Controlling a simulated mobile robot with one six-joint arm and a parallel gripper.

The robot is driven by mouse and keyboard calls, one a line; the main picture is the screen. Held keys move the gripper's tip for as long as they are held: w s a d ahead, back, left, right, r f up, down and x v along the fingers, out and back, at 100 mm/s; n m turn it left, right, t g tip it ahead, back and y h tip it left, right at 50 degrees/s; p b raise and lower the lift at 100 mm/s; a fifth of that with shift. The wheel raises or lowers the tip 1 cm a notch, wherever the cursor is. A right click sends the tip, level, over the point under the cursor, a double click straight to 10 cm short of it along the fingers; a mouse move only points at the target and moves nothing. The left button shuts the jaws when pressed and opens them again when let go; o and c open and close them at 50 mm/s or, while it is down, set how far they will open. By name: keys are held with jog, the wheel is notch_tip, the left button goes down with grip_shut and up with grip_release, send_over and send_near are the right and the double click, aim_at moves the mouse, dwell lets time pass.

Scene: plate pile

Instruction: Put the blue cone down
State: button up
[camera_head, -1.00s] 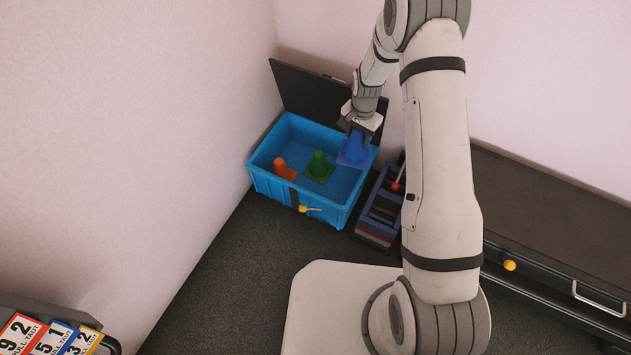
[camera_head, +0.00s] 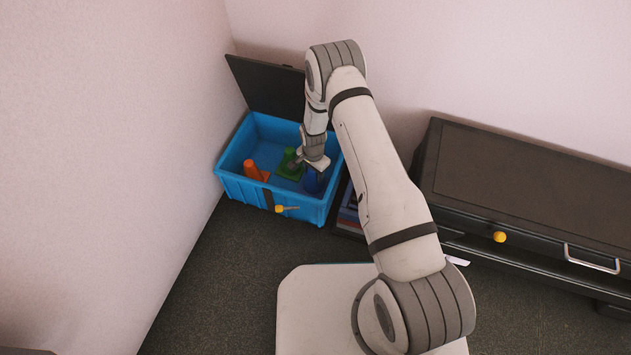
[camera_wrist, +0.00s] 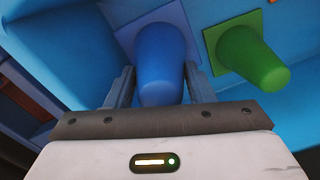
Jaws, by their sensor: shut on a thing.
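The blue cone (camera_head: 315,180) is inside the blue box (camera_head: 243,187), at its right end. My gripper (camera_head: 306,167) reaches down into the box from above and is shut on the cone. In the wrist view the blue cone (camera_wrist: 160,60) sits between the two fingers (camera_wrist: 160,88), with its square base away from the palm. Whether the base touches the box floor cannot be told. The green cone (camera_head: 290,166) stands beside it to the left, apart from my fingers, and also shows in the wrist view (camera_wrist: 250,57).
An orange cone (camera_head: 254,171) is in the box's left part. The box's dark lid (camera_head: 265,88) stands open behind. A rack with dark slats (camera_head: 348,212) is close to the box's right side. A dark cabinet (camera_head: 530,185) stands farther right. Pink walls are close behind and left.

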aim_at(314, 179)
jog(key=shift+f+b, duration=0.8)
jog(key=shift+f, duration=1.4)
jog(key=shift+f, duration=0.2)
jog(key=o, duration=1.4)
jog(key=shift+c, duration=0.2)
jog(key=shift+r, duration=0.2)
